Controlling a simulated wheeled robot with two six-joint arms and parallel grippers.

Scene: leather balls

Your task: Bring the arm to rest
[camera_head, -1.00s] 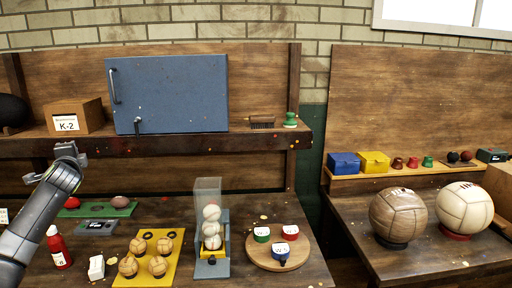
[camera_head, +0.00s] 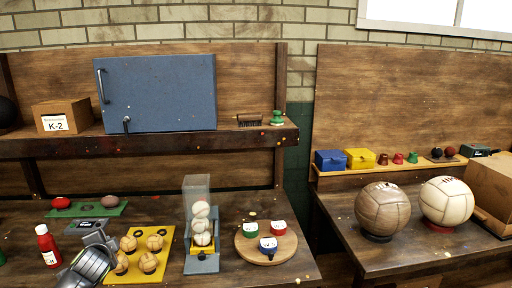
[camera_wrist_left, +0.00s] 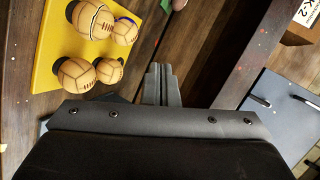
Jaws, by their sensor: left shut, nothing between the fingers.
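My left gripper (camera_head: 98,238) is low at the left of the head view, over the bench beside the yellow tray. Its two fingers are together in the left wrist view (camera_wrist_left: 161,84), with nothing between them. The yellow tray (camera_head: 166,260) holds several small tan balls (camera_head: 128,244); it also shows at the upper left of the left wrist view (camera_wrist_left: 42,70). My right gripper is in neither view.
A red bottle (camera_head: 47,246) stands left of my left gripper. A clear-sided stand with pale balls (camera_head: 201,226) and a round board (camera_head: 244,246) are to the right. Two large balls (camera_head: 383,209) (camera_head: 446,201) sit on the right bench. A blue cabinet (camera_head: 158,92) is on the shelf.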

